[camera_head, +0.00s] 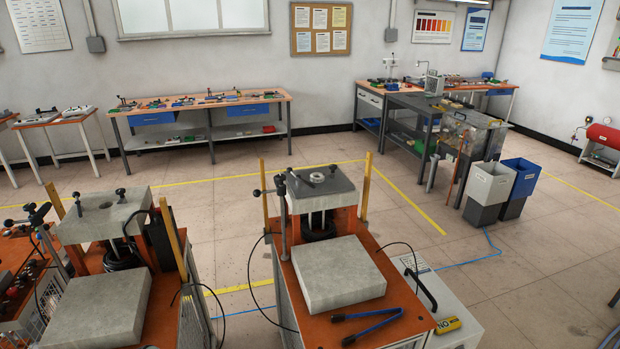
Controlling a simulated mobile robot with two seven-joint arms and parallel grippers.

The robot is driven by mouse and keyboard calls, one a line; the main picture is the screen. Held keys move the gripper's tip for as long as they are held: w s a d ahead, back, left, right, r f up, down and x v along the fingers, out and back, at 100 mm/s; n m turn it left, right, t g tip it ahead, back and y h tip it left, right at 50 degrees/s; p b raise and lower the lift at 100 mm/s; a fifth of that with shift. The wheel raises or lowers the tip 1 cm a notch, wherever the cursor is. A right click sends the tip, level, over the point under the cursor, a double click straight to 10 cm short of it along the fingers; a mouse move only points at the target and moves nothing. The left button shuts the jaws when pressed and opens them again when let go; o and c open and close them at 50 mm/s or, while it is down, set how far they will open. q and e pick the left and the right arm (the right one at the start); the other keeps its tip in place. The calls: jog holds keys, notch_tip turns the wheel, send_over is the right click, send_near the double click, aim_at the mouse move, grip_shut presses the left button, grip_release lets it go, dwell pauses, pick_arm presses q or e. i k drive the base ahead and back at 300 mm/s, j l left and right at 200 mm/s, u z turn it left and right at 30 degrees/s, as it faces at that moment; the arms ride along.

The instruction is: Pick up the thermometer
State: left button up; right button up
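I cannot tell for sure which thing is the thermometer. A small yellow device with a dark marking (447,325) lies at the right front corner of the orange induction heater bench, by the light grey box; it may be the thermometer. Neither of my grippers shows in the head view, and nothing is seen touching the yellow device.
The orange bench (300,318) bears a thick grey block (338,273) and blue-and-black tongs (368,324). A light grey box (462,338) with a black handle stands at its right. A similar heater stands left. Two bins (489,187) stand farther right. Open floor (540,265) lies right.

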aim_at(450, 324)
jog(key=u, duration=1.9)
jog(key=z, duration=2.95)
jog(key=i+l+z, duration=0.45)
jog(key=l, duration=0.15)
jog(key=i+l+z, duration=0.65)
jog(key=i+z, duration=0.2)
jog(key=i, duration=0.25)
